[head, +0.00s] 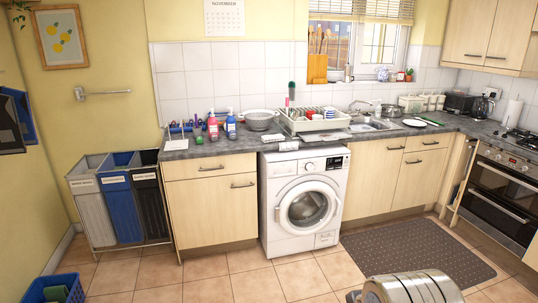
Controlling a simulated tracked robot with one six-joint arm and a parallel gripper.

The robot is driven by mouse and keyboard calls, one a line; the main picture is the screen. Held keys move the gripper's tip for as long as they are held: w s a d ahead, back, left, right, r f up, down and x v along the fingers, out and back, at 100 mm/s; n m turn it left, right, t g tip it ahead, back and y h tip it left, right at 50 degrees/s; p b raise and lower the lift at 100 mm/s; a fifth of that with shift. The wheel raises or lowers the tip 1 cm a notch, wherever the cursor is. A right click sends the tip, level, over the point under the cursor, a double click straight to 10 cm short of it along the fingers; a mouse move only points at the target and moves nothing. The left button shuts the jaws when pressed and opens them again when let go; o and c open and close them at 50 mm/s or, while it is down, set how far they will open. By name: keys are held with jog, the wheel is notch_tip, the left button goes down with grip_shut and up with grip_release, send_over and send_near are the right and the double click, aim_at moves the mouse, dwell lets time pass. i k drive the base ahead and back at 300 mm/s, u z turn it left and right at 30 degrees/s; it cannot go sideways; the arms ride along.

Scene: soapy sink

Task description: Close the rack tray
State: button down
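The cream dish rack (287,126) stands on the counter left of the sink, with plates and a red item in it. A pale, flat tray (325,137) shows low at the rack's front right and seems to stick out toward the counter's front edge. How far it is out is too small to tell. My gripper's fingers are not in view. A rounded metal part at the bottom right, over the floor mat, looks like part of my arm, far from the rack.
The washing machine (303,203) stands below the rack. Bottles (231,126) and a bowl (260,119) are left of the rack. The sink (369,126) is to its right. Bins (122,200) stand at the left. The tiled floor in front is mostly clear, with a dark mat (405,250).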

aim_at(328, 134)
jog(key=i, duration=2.15)
jog(key=z, duration=0.3)
jog(key=i, duration=1.65)
